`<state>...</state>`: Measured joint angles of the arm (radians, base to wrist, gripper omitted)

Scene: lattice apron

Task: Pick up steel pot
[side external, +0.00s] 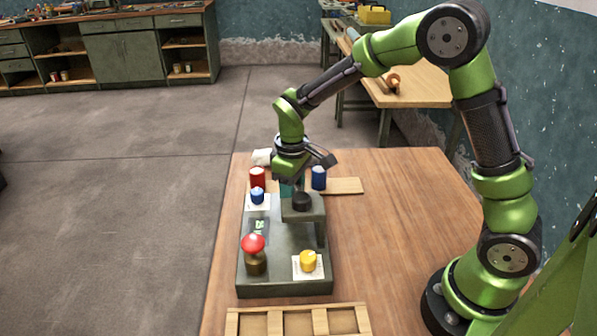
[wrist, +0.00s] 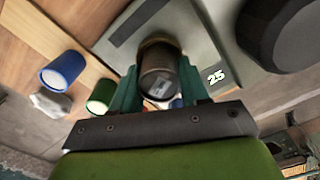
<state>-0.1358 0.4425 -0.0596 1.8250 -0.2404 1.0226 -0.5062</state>
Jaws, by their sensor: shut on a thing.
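I cannot tell whether the pot touches the surface below.
Red (side external: 258,177) and blue (side external: 319,178) cylinders stand nearby. A wooden tray (side external: 298,309) lies in front. The table's right is clear.

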